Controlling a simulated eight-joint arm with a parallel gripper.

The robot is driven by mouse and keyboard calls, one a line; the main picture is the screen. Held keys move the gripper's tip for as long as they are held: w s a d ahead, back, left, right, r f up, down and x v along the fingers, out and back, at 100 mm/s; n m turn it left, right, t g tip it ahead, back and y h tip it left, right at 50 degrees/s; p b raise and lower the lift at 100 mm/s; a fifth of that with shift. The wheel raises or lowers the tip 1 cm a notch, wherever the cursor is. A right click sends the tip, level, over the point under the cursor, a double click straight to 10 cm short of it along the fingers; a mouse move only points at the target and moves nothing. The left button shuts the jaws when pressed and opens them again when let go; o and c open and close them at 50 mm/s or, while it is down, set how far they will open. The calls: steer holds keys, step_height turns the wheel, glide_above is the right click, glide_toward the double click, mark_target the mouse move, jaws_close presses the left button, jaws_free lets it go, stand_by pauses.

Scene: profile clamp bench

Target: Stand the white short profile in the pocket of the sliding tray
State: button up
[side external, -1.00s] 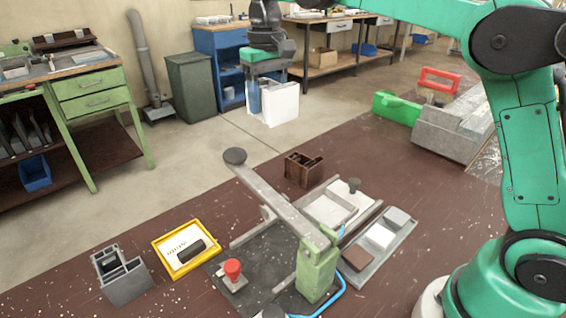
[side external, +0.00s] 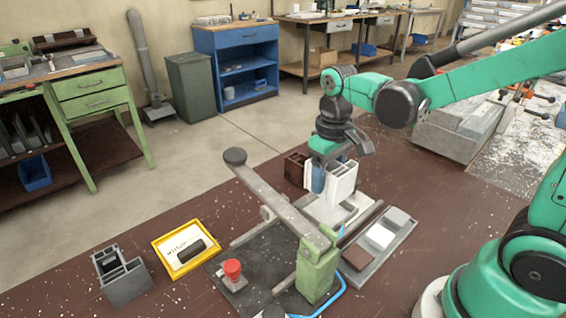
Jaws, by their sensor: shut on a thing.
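The white short profile (side external: 343,181) is upright in my gripper (side external: 328,172), which is shut on it. A blue finger shows at its left side. The profile is over the sliding tray (side external: 322,213), a pale tray behind the clamp. A dark patch shows on the tray just below the profile's lower end. I cannot tell whether the profile touches the tray or hangs a little above it. The profile and gripper hide the tray's far part and its dark knob.
The clamp's long lever (side external: 275,200) and green post (side external: 317,268) stand in front of the tray. A brown profile (side external: 294,168) stands close behind and left. A rack of blocks (side external: 380,238) lies right. A grey profile (side external: 122,277) and yellow-framed tray (side external: 184,247) are at left.

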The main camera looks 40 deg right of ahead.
mark_target(335, 178)
steer(key=shift+f, duration=2.7)
steer(key=o, duration=1.4)
steer(key=r+t, duration=0.1)
steer(key=r, duration=0.2)
steer(key=s+r+t, duration=0.1)
steer(key=r, duration=0.1)
steer(key=a+r+t, duration=0.1)
steer(key=r, duration=0.2)
steer(key=shift+s+r+t, duration=0.35)
steer(key=shift+t, duration=0.05)
steer(key=shift+s+a+r+t, duration=0.25)
steer(key=shift+r+t, duration=0.1)
steer(key=shift+t, duration=0.5)
steer(key=shift+s+a+r+t, duration=0.2)
steer(key=shift+s+r+t, duration=0.1)
steer(key=shift+t, duration=0.55)
